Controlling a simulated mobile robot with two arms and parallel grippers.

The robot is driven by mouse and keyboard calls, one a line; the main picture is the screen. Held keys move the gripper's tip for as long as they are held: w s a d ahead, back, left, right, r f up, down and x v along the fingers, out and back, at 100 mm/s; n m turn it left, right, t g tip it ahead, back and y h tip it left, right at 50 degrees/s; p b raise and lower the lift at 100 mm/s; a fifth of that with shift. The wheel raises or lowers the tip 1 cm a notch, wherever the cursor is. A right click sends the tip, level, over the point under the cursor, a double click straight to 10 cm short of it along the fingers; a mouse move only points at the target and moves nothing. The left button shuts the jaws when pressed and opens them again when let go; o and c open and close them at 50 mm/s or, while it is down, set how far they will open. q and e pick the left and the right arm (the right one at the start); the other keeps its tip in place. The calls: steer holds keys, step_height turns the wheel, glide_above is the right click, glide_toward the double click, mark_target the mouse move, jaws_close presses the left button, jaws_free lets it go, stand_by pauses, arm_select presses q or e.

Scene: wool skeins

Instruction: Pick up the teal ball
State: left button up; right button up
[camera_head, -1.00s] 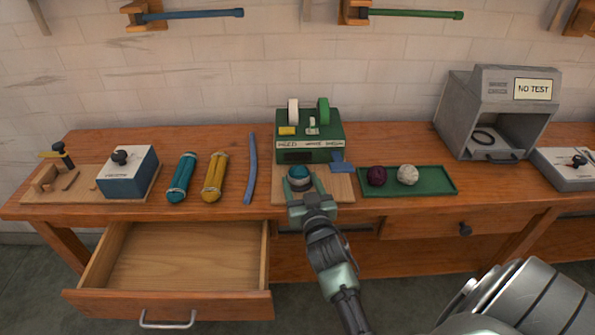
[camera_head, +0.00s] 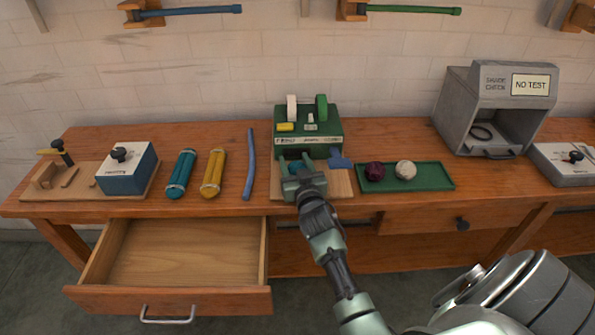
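The teal ball (camera_head: 295,167) is at the wooden board (camera_head: 340,184) in front of the green machine, mostly hidden by my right gripper (camera_head: 296,164). My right gripper reaches in from below, with a finger on each side of the ball. The frames do not show whether the fingers touch the ball or whether it rests on the board. My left gripper is not in view.
A green machine (camera_head: 325,138) stands right behind the ball. A green tray (camera_head: 432,177) with a dark purple ball (camera_head: 375,171) and a cream ball (camera_head: 405,170) is to the right. An open drawer (camera_head: 185,255) sticks out at left front.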

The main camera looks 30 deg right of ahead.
stand_by(0.3)
step_height(320, 180, up, 20)
steer(key=p, duration=0.2)
steer(key=s+a+f+n+t+y, duration=0.1)
steer(key=s+a+f+n+y, duration=0.2)
steer(key=s+a, duration=0.65)
steer(key=s+a+f+n+y, duration=0.1)
steer(key=s+a+f+y, duration=0.3)
steer(key=s+a, duration=0.5)
steer(key=w+d+r+m+h, duration=0.1)
steer(key=w+d+r+h, duration=0.1)
steer(key=w+d, duration=0.4)
steer(key=w+d+r+m+h, duration=0.1)
steer(key=w+d+r+h, duration=0.1)
steer(key=w+d, duration=0.4)
steer(key=w+d+r+m+g+h, duration=0.1)
steer(key=w+d+r+m+h, duration=0.1)
steer(key=w+d, duration=0.4)
steer(key=shift+w+d+r+h, duration=0.25)
steer(key=shift+w+r+h, duration=0.05)
steer(key=shift+r+h, duration=0.2)
